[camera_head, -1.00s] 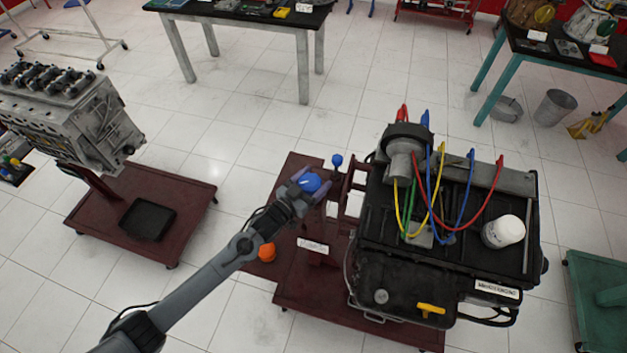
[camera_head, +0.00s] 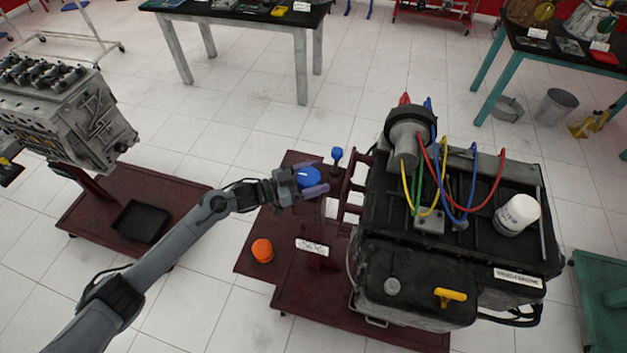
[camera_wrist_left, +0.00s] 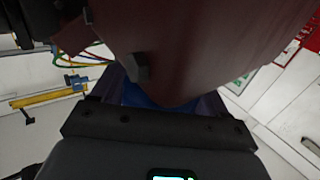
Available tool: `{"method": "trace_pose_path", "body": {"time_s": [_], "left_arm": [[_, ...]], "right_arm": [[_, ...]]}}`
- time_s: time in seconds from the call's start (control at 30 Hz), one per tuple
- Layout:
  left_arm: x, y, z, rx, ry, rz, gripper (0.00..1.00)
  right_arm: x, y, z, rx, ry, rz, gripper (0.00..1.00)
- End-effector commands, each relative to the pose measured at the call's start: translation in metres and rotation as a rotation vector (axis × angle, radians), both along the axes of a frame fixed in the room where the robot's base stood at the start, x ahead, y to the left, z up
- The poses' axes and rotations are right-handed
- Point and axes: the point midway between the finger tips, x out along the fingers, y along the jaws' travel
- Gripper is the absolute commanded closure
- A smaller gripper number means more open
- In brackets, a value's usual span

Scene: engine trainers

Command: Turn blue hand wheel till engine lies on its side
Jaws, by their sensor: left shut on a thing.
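The blue hand wheel (camera_head: 309,178) sits on the dark red stand, left of the engine. My left gripper (camera_head: 312,181) is shut on the wheel, its fingers on either side of it. In the left wrist view only a dark blue strip of the wheel (camera_wrist_left: 150,97) shows between the fingers, below a dark red part of the stand (camera_wrist_left: 200,50). The black engine (camera_head: 450,230), with coloured leads and a white filter, is mounted right of the wheel and looks slightly tilted. My right gripper is not in view.
A small blue knob (camera_head: 337,154) stands just behind the wheel. An orange knob (camera_head: 262,250) is on the stand's base (camera_head: 320,285). A grey engine (camera_head: 65,120) on another dark red stand is at the left.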

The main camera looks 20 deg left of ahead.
Motion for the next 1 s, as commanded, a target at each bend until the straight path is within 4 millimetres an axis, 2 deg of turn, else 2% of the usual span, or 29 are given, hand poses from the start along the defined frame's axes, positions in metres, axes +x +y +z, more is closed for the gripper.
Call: {"method": "trace_pose_path", "body": {"time_s": [0.1,0.57,0.6,0.7,1.0], "left_arm": [[0.0002,0.0003,-0.0005,0.000,-0.003,-0.025,0.57],[-0.0003,-0.0004,0.0008,0.000,-0.001,-0.039,0.57],[-0.0003,-0.0005,0.0008,0.000,-0.001,-0.039,0.20],[-0.0003,-0.0004,0.0007,0.000,-0.001,-0.039,0.06],[-0.0008,0.0004,0.0001,0.001,-0.001,-0.038,0.06]], "right_arm": [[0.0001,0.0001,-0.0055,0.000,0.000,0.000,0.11],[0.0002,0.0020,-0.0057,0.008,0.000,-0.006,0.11],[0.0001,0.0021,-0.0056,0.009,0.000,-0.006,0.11],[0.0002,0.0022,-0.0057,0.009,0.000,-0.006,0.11],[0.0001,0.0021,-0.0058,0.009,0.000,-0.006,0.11]]}}
